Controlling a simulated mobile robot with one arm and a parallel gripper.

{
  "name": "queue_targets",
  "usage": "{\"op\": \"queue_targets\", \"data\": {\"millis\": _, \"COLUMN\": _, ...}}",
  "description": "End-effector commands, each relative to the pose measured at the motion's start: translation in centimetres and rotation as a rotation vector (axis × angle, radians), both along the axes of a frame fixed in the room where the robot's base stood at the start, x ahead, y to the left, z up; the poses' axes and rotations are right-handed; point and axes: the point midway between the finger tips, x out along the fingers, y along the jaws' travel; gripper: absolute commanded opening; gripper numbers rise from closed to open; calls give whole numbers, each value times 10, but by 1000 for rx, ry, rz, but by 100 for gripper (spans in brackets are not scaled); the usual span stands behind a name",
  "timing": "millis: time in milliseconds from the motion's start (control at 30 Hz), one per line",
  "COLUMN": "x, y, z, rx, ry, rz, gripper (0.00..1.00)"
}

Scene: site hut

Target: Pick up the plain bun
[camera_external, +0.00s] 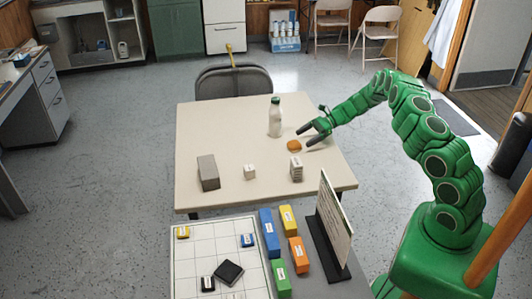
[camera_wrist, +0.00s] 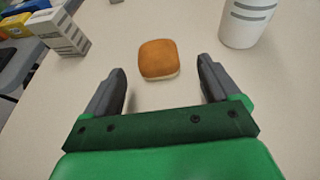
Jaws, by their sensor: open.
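The plain bun (camera_external: 294,146) is a small orange-brown bun lying on the cream table (camera_external: 225,130), just left of my gripper (camera_external: 309,135). In the wrist view the bun (camera_wrist: 158,60) has a rounded square brown top and a pale lower edge. My gripper (camera_wrist: 162,88) is open and empty. Its two dark fingers are spread wide, and the bun lies beyond the fingertips, roughly centred between them. No contact with the bun shows.
A white bottle with a green cap (camera_external: 275,117) stands close behind the bun. A board (camera_external: 335,225) stands upright in front, beside coloured boxes.

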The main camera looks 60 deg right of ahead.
Motion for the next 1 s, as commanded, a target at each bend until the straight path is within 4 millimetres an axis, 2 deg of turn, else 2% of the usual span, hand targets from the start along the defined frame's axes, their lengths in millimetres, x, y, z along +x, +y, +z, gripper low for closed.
{"op": "queue_targets", "data": {"millis": 333, "x": 17, "y": 34, "z": -19, "rx": 1, "ry": 2, "rz": 1, "gripper": 89}}
{"op": "queue_targets", "data": {"millis": 633, "x": 21, "y": 38, "z": -21, "rx": 0, "ry": 1, "rz": 0, "gripper": 89}}
{"op": "queue_targets", "data": {"millis": 1000, "x": 21, "y": 38, "z": -21, "rx": 1, "ry": 1, "rz": 1, "gripper": 34}}
